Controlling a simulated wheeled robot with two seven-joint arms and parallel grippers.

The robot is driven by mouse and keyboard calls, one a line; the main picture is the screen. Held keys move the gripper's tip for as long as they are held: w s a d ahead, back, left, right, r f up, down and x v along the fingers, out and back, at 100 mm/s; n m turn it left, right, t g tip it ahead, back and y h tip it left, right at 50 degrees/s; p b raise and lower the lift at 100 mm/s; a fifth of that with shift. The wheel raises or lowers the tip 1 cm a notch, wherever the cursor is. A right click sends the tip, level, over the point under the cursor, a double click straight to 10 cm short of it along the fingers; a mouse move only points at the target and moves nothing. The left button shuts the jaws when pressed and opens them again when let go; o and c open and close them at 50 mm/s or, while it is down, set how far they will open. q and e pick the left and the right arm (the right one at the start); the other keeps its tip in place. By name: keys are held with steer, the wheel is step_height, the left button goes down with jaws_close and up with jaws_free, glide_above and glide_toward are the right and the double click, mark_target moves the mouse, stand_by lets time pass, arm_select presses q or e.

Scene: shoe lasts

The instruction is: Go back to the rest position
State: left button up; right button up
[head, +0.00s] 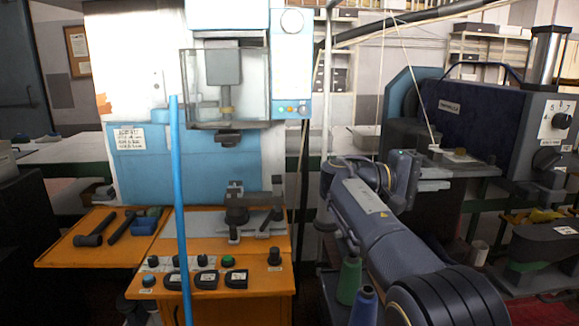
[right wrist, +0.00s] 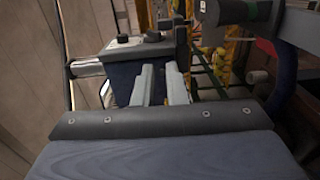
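My right arm comes in from the lower right of the head view and reaches up to the middle. Its gripper (head: 401,178) is in front of the dark blue machine (head: 470,115). In the right wrist view two pale grey fingers (right wrist: 162,85) stand apart with a dark gap between them and nothing held. My left arm and left gripper do not show.
An orange bench (head: 250,250) in front of a light blue press (head: 190,160) carries tools, knobs and several dark rounded pieces. A blue pole (head: 180,200) stands before it. A green spool (head: 349,280) and a blue spool (head: 364,307) are close to my right arm.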

steer(key=s+d+f+n+y+p, duration=0.1)
steer(key=s+d+f+y, duration=0.4)
steer(key=f, duration=0.2)
steer(key=s+d+f+y, duration=0.4)
steer(key=d+f+y, duration=0.1)
steer(key=f, duration=0.2)
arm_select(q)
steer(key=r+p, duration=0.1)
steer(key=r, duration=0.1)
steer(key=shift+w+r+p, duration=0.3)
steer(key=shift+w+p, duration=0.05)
arm_select(e)
steer(key=s+a+f+m+t+y, duration=0.1)
steer(key=s+a+f+t+y, duration=0.1)
steer(key=s+a+f+y, duration=0.3)
steer(key=s+a+f+m+t+y, duration=0.2)
steer(key=s+a+f+y, duration=0.3)
steer(key=s+a, duration=0.8)
steer(key=s+y, duration=0.1)
steer(key=s, duration=0.4)
steer(key=shift+s+a+f+y, duration=0.3)
steer(key=shift+s+a+f, duration=0.1)
